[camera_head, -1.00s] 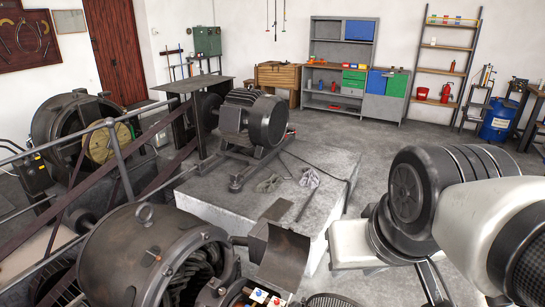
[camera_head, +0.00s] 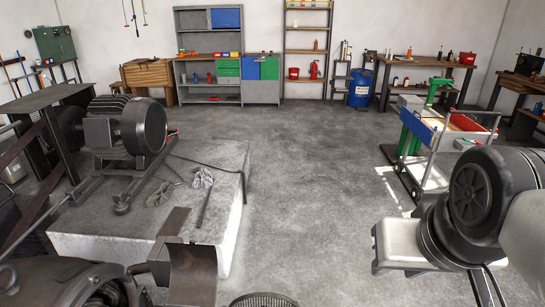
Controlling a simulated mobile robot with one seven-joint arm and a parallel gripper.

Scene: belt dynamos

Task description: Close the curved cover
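The curved cover (camera_head: 192,272) is a bent dark metal plate at the bottom left. It stands up and away from the round dark dynamo housing (camera_head: 50,285), so it looks open. Only the top of the housing shows at the lower left corner, and the rest is cut off by the frame. My arm (camera_head: 485,200) fills the right side, apart from the cover. My gripper is not in view, so I cannot see its fingers.
A concrete plinth (camera_head: 225,180) carries a motor (camera_head: 125,125) behind the cover, with gloves on top. Open floor (camera_head: 310,180) lies to the right. A tool cart (camera_head: 440,150) stands behind my arm. Shelves and workbenches line the back wall.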

